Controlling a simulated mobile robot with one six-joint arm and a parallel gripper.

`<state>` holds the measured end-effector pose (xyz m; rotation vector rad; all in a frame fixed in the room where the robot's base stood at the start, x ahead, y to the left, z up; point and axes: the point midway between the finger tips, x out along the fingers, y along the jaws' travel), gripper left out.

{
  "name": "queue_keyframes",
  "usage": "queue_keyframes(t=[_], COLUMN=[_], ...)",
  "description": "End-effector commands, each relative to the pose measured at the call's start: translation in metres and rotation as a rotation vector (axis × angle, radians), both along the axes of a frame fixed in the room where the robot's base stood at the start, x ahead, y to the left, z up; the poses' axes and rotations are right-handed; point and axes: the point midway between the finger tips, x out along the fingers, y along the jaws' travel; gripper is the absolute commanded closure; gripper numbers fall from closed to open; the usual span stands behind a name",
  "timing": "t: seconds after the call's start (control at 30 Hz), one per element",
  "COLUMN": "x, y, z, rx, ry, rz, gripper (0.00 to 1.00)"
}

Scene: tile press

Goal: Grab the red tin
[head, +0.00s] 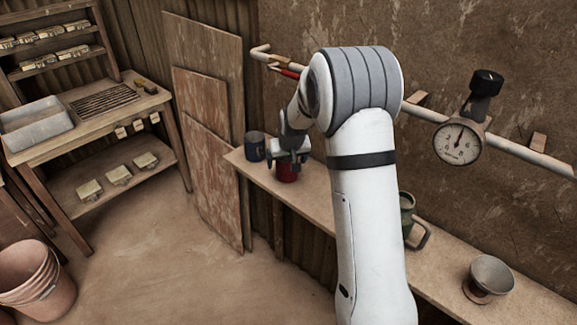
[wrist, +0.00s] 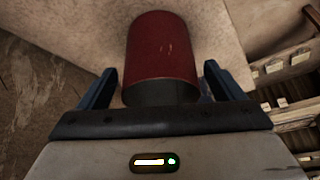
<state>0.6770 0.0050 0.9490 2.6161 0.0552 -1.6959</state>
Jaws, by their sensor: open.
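The red tin (head: 287,173) stands on the narrow wall shelf in the head view, partly hidden by my gripper (head: 288,156) just above it. In the wrist view the red tin (wrist: 162,48) is a plain red cylinder with a dark band at its near end. My gripper (wrist: 162,88) is open, with one blue-grey finger on each side of the tin's near end. Gaps show between the fingers and the tin, so it is not clasped.
A dark mug (head: 255,146) stands just left of the tin on the shelf (head: 325,196). A green jug (head: 407,215) and a grey metal cup (head: 490,276) stand further right. A pipe with a gauge (head: 459,141) runs along the wall above. Boards (head: 205,130) lean at left.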

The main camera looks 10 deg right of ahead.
Motion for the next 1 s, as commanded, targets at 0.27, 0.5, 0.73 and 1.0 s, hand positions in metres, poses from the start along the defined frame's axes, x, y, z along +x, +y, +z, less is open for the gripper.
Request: queue_keyframes(t=[0.27,0.5,0.73,1.0], x=[0.01,0.01,0.01,0.01], y=[0.0,0.0,0.0,-0.001], z=[-0.022,-0.022,-0.022,-0.022], rx=[0.0,0.0,0.0,0.0], ry=[-0.001,-0.001,-0.001,-0.001], rz=[-0.001,-0.002,-0.002,-0.003], gripper=[0.12,0.16,0.34,0.56])
